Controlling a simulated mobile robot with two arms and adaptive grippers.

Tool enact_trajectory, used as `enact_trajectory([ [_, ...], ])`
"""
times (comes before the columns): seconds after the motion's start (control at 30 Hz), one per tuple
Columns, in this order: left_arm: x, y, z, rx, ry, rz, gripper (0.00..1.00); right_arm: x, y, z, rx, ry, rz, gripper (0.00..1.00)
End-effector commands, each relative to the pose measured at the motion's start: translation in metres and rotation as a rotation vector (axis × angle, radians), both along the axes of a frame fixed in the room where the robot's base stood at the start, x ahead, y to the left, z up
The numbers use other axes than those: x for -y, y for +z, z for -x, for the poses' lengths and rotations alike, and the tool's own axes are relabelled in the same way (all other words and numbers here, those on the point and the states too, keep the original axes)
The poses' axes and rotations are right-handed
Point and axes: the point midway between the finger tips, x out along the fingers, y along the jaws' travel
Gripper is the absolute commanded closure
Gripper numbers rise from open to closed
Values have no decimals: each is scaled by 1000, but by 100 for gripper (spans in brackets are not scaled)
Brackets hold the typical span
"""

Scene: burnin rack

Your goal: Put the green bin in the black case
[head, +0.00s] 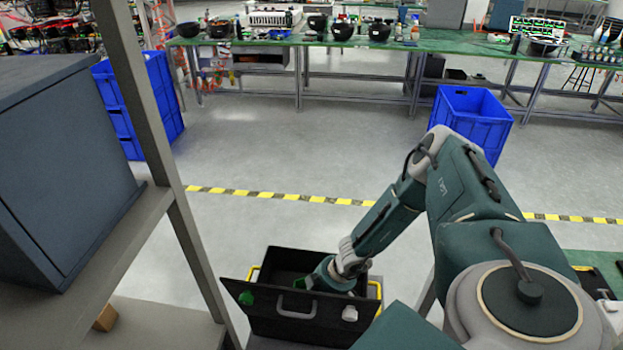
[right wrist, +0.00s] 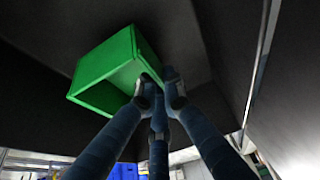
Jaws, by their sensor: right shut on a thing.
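The black case (head: 268,326) stands open at the bottom middle of the head view, with a grey handle on its front and yellow parts at its sides. My right arm reaches down into it, and my right gripper (head: 318,281) is inside the opening, partly hidden by the arm. In the right wrist view the green bin (right wrist: 103,72) is tilted among the case's dark walls. My right gripper (right wrist: 160,84) is shut on the bin's near right edge. Whether the bin touches the case floor cannot be told. My left gripper is out of view.
A grey shelf rack (head: 150,120) with a dark cabinet (head: 70,160) stands on the left. Blue crates (head: 470,115) stand on the floor behind. A long green-topped workbench (head: 400,45) runs along the back. The floor beyond the case is clear, crossed by a yellow-black tape line.

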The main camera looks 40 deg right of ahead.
Motion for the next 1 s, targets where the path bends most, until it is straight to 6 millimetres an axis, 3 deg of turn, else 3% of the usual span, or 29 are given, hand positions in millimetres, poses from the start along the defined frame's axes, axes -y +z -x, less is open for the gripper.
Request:
enact_trajectory([
  [0.1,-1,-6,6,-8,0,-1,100,0,-22,2,-5,2,2,100],
  [0.2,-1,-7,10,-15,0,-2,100,-1,-28,1,-3,1,0,100],
  [0.57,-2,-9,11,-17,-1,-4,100,0,-32,1,-2,0,0,100],
  [0.6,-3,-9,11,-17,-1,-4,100,0,-31,1,-2,0,0,89],
  [0.7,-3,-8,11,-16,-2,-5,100,0,-31,1,-2,0,0,74],
  [1.0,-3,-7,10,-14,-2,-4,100,0,-28,1,-1,0,0,74],
])
